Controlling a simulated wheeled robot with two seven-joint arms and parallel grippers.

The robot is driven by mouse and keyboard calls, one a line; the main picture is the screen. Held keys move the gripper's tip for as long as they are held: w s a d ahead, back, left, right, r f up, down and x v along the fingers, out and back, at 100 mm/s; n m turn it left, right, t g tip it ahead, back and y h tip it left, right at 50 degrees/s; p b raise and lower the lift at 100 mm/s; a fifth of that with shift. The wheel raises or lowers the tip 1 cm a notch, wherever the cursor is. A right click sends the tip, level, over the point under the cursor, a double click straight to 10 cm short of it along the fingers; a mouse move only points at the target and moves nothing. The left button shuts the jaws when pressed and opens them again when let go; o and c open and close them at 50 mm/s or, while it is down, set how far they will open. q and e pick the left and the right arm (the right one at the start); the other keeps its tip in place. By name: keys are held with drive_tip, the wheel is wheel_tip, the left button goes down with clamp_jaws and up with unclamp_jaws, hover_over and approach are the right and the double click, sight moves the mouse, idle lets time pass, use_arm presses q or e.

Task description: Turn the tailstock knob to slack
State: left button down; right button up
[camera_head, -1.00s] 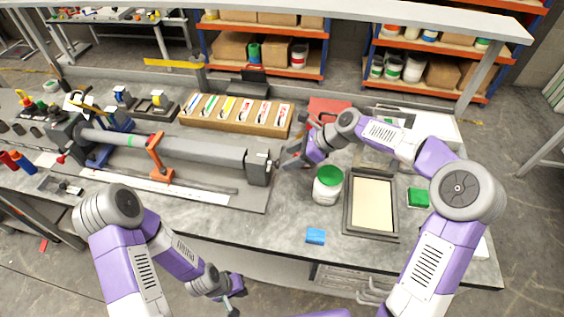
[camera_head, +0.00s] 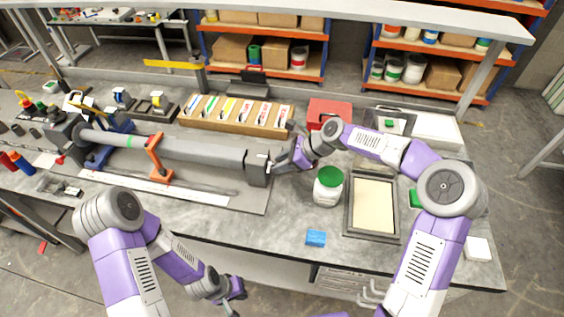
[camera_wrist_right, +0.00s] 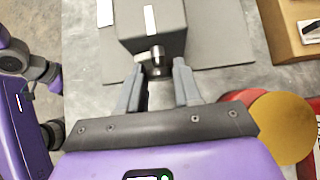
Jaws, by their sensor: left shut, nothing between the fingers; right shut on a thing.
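The tailstock (camera_head: 258,172) is a grey block at the right end of the long grey roller on the bench; it also shows at the top of the right wrist view (camera_wrist_right: 152,22). Its dark round knob (camera_wrist_right: 156,60) sticks out of the block's face towards my right gripper. My right gripper (camera_head: 274,164) is at the tailstock's right side, its fingers on either side of the knob and shut on it. In the head view the fingers largely hide the knob. My left gripper (camera_head: 238,298) is shut and empty, low in front of the bench edge, away from the tailstock.
A white jar with a green lid (camera_head: 327,186) stands close to my right gripper. A framed tray (camera_head: 372,205) and a blue block (camera_head: 316,238) lie nearby. A wooden rack (camera_head: 235,116) and a red box (camera_head: 328,110) stand behind. The bench front is mostly clear.

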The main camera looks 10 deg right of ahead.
drive_tip(key=shift+s+a+f+n+t+h+b, duration=0.15)
drive_tip(key=shift+n+t+b, duration=0.35)
drive_tip(key=shift+t+b, duration=0.75)
drive_tip(key=shift+s+d+n+t+h+b, duration=0.1)
drive_tip(key=shift+n+t+h+b, duration=0.3)
drive_tip(key=shift+b, duration=1.6)
drive_tip(key=shift+s+a+f+n+t+h+b, duration=0.15)
drive_tip(key=shift+n+t+b, duration=0.45)
drive_tip(key=shift+t+b, duration=0.75)
drive_tip(key=shift+r+g, duration=0.15)
drive_tip(key=shift+g, duration=0.15)
drive_tip(key=o, duration=1)
drive_tip(key=shift+o, duration=0.2)
drive_tip(key=shift+d, duration=0.1)
drive_tip(key=v, duration=0.7)
drive_tip(key=shift+s+d+r, duration=0.15)
drive_tip(key=shift+s, duration=0.05)
